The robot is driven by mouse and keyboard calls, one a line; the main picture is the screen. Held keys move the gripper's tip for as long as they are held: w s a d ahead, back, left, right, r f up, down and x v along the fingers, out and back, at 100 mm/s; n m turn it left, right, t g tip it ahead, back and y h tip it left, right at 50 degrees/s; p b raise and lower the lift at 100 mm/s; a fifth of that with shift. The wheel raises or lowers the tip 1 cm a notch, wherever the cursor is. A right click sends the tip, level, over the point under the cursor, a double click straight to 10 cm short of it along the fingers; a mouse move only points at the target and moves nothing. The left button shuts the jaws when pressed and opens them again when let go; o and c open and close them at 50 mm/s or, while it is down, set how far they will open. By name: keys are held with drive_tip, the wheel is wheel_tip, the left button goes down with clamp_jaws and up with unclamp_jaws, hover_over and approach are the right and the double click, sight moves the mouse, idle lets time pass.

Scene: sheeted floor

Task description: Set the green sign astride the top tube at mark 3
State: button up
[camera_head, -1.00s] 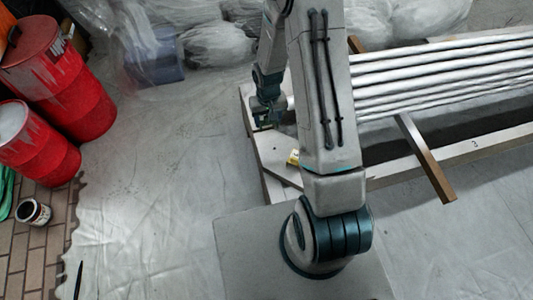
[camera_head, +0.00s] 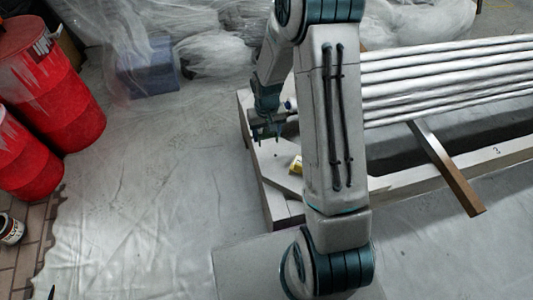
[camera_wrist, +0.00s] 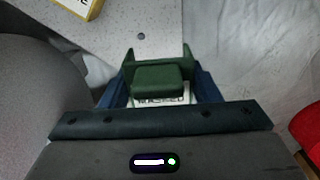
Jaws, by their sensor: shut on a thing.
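My gripper (camera_head: 266,130) hangs over the left end of a pale board. In the wrist view my gripper (camera_wrist: 158,92) is shut on the green sign (camera_wrist: 158,78), which has raised side edges and a white lettered strip below. In the head view the sign is too small and dark to make out clearly. Several pale tubes (camera_head: 440,72) run side by side to the right, well away from my gripper. My arm hides their left ends. A small dark numeral (camera_head: 495,149) stands on the pale beam in front of them; it is too small to read surely.
A brown bar (camera_head: 450,172) juts out under the tubes toward me. A yellow object (camera_head: 296,163) lies on the board (camera_head: 270,165) beside my arm. Red drums (camera_head: 60,95) stand at the left, wrapped bundles (camera_head: 215,45) at the back. The sheeted floor (camera_head: 150,200) between is clear.

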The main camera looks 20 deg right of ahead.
sight(267, 154)
wheel_tip(267, 154, down, 9)
drive_tip(key=b, duration=0.3)
drive_tip(key=shift+r, duration=0.15)
drive_tip(key=o, duration=1)
drive_tip(key=shift+o, duration=0.2)
